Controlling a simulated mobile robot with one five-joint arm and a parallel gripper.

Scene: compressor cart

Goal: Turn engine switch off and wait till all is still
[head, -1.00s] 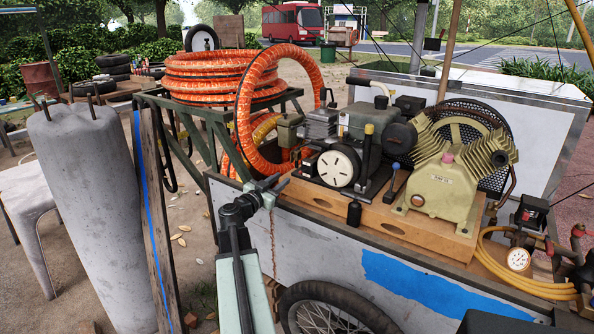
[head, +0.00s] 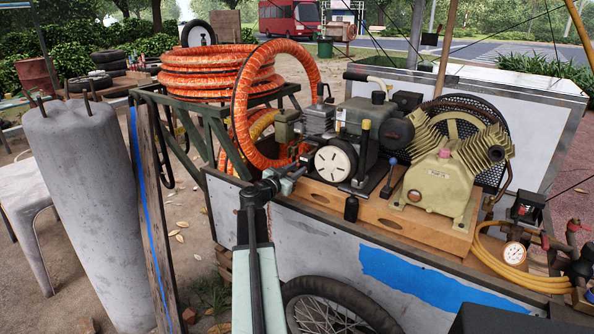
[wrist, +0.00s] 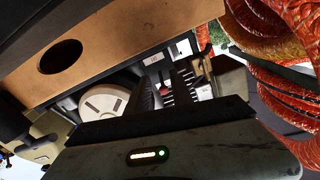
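The engine (head: 362,140) sits on the cart's wooden board, with a round pale slotted cover (head: 335,162) on its front. The cover also shows in the wrist view (wrist: 103,102). My gripper (head: 300,168) is at the engine's lower left, beside the cover. In the wrist view its two dark fingers (wrist: 166,86) stand apart with a gap between them. A small red part (wrist: 164,89) shows in that gap, beyond or between the fingertips; I cannot tell if it is the engine switch or if they touch it. The switch's position is not readable.
The compressor pump (head: 440,180) with its belt wheel stands to the right. A pressure gauge (head: 514,253) and yellow hose (head: 535,280) are at the cart's right end. The orange hose coil (head: 215,75) is on a green frame at left. A concrete post (head: 85,210) stands left of my arm.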

